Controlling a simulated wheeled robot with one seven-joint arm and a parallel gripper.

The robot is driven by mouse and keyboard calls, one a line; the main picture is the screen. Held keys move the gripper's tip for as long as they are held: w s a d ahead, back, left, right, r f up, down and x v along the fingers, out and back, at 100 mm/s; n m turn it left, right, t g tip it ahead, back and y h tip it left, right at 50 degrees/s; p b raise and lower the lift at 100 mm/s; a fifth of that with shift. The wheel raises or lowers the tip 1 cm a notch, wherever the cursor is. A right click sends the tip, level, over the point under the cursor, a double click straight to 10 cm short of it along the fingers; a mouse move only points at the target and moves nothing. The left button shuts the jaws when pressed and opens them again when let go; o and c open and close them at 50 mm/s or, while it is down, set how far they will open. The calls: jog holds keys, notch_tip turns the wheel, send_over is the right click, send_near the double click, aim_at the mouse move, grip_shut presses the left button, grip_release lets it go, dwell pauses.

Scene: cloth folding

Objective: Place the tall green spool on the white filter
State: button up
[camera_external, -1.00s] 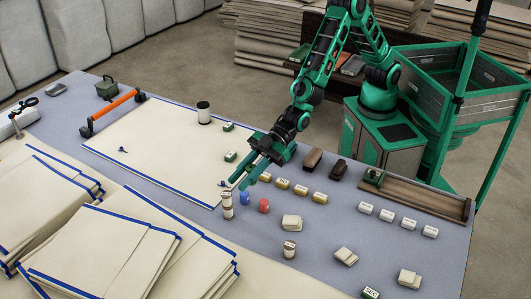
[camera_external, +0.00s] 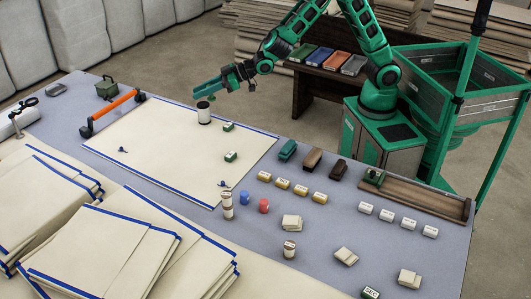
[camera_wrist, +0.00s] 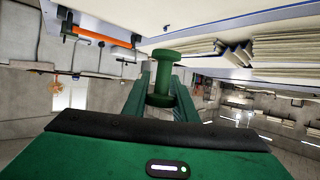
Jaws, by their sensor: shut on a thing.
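My gripper (camera_wrist: 160,98) is shut on a tall green spool (camera_wrist: 162,62) with wide flanged ends, seen between the fingers in the wrist view. In the external view my gripper (camera_external: 204,89) is over the far part of the cream sheet. There the spool is hard to tell from my green fingers. A white cylinder with a dark top (camera_external: 204,115), apparently the white filter, stands upright on the sheet just below my fingertips. A small gap seems to show between them, but the exact height is unclear.
The blue-edged cream sheet (camera_external: 155,150) lies on the grey table (camera_external: 330,210). Small green boxes (camera_external: 229,126) lie right of the cylinder. An orange-handled tool (camera_external: 113,108) lies to the left. Red (camera_external: 264,206) and blue (camera_external: 246,199) pieces and a tall striped stack (camera_external: 227,206) stand nearer.

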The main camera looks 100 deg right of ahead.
jog(key=w+d+f, duration=0.1)
jog(key=d+f, duration=0.4)
jog(key=d, duration=0.3)
jog(key=w+d+f+h, duration=0.1)
jog(key=d+f, duration=0.4)
jog(key=d, duration=0.3)
jog(key=shift+w+f+m, duration=0.2)
jog(key=shift+w+m, duration=0.05)
jog(key=shift+m, duration=0.15)
jog(key=shift+a, duration=0.1)
jog(key=o, duration=1)
